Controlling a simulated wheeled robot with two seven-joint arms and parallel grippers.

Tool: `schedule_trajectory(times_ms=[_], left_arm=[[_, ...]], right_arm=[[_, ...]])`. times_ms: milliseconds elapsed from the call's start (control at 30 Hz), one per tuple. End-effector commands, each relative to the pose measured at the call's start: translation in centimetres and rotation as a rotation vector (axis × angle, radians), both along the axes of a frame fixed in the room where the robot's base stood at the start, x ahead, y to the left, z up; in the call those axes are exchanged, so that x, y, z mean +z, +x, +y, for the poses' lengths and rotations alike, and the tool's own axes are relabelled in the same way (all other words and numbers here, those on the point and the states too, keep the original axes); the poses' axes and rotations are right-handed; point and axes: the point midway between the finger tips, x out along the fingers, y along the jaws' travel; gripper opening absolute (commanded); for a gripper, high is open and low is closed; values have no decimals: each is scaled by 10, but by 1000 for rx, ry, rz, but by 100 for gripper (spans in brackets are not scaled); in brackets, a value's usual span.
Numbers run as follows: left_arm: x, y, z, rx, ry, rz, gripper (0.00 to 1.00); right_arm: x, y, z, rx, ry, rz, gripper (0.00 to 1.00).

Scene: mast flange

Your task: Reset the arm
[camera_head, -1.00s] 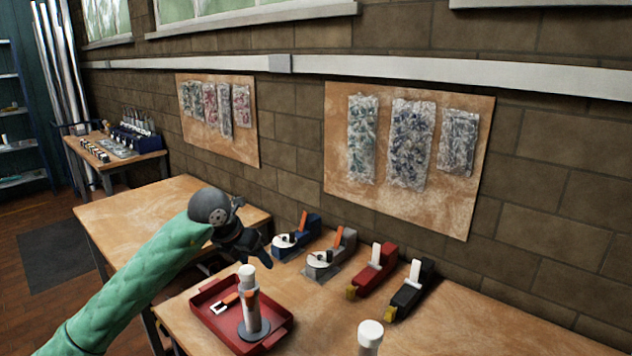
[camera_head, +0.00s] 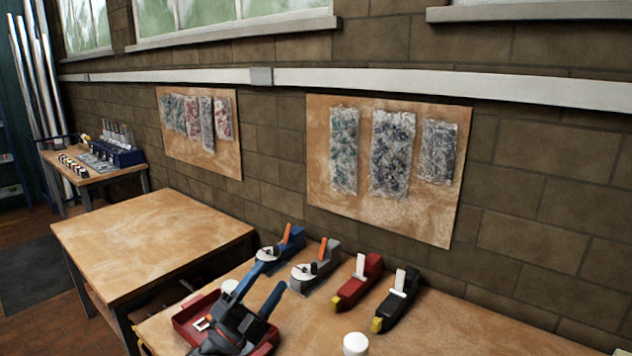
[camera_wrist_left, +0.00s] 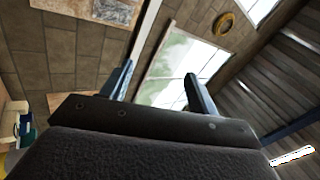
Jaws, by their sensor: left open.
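My left gripper (camera_head: 268,285) is at the bottom of the head view, with its two blue fingers apart and nothing between them. It is in front of the red tray (camera_head: 190,318) and hides much of it. In the left wrist view the fingers (camera_wrist_left: 157,85) are also spread, and they point up toward the wall and window. The green sleeve of my left arm does not show now. My right gripper is in neither view.
A blue dispenser (camera_head: 285,248), a grey one (camera_head: 318,268), a red one (camera_head: 358,283) and a black one (camera_head: 397,300) stand along the wall side of the bench (camera_head: 455,325). A white-capped cylinder (camera_head: 355,344) stands in front. The left table (camera_head: 150,240) has a clear top.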

Motion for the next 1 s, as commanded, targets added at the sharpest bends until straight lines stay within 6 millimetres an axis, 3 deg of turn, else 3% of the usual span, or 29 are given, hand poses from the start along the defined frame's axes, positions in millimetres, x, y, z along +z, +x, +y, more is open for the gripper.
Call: schedule_trajectory(times_ms=[167,267,467,567,700,800,1000], left_arm=[[-43,-1,51,183,-268,254,60],[-78,-7,78,289,-393,417,60],[-168,-40,119,492,-588,788,60],[-217,-69,131,588,-655,991,60],[-280,-124,137,703,-717,1288,60],[-312,-161,136,757,-732,1464,60],[-345,-216,130,817,-733,1698,60]], right_arm=[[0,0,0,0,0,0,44],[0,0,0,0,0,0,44],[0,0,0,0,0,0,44],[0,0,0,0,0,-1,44],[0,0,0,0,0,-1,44],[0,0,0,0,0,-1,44],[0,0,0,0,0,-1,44]])
